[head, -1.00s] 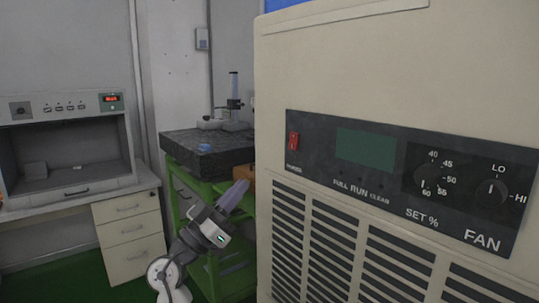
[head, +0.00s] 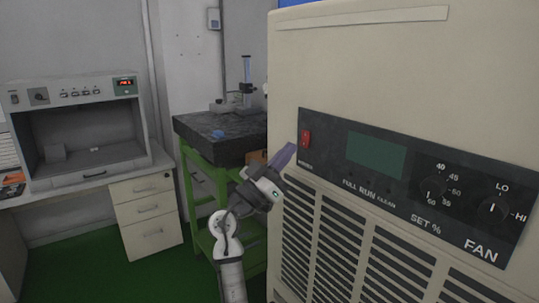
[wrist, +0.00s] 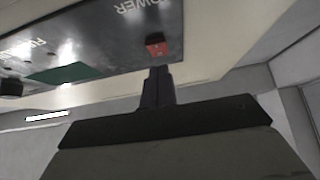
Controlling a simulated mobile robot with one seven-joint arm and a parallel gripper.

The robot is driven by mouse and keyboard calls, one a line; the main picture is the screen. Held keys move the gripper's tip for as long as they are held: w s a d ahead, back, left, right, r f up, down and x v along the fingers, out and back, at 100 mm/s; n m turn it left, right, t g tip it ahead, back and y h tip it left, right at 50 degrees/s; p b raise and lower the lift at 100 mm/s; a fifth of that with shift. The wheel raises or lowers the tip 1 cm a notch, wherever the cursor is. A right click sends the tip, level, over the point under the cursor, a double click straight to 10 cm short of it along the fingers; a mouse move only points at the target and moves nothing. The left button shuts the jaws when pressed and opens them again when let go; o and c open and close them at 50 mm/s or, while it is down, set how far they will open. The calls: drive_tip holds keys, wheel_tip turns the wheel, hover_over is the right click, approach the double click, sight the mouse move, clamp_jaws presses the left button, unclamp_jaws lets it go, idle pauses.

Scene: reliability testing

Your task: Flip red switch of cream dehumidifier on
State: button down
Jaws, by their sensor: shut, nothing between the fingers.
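The cream dehumidifier (head: 400,75) fills the right of the head view. Its dark control panel carries the red switch (head: 306,138) at the left end, above a small label. My gripper (head: 285,155) is shut and empty, its fingertips just left of and slightly below the switch in the head view. In the wrist view the shut fingers (wrist: 158,75) point at the red switch (wrist: 156,46), which lies just beyond their tips. I cannot tell whether they touch it. Which way the switch is tipped is too small to tell.
The panel also holds a green display (head: 375,154), a set dial (head: 433,188) and a fan dial (head: 492,208). A green stand with a dark stone slab (head: 225,135) is behind my arm. A grey open-fronted cabinet (head: 85,130) stands on the desk at left. Green floor lies between.

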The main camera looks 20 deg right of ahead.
sight(304, 146)
drive_tip(key=shift+w+d+f+p, duration=0.1)
drive_tip(key=shift+w+d+p, duration=0.1)
drive_tip(key=shift+d, duration=0.35)
drive_tip(key=shift+w+d+f+p, duration=0.1)
drive_tip(key=shift+w+d+p, duration=0.1)
drive_tip(key=shift+d, duration=0.3)
drive_tip(key=shift+f+b, duration=0.1)
drive_tip(key=shift+b, duration=0.2)
drive_tip(key=b, duration=0.3)
drive_tip(key=shift+w+d+f+h+b, duration=0.1)
drive_tip(key=shift+d+f+h+b, duration=0.2)
drive_tip(key=shift+f+b, duration=0.1)
drive_tip(key=shift+a+r+p, duration=0.1)
drive_tip(key=shift+r+p, duration=0.3)
drive_tip(key=shift+p, duration=0.1)
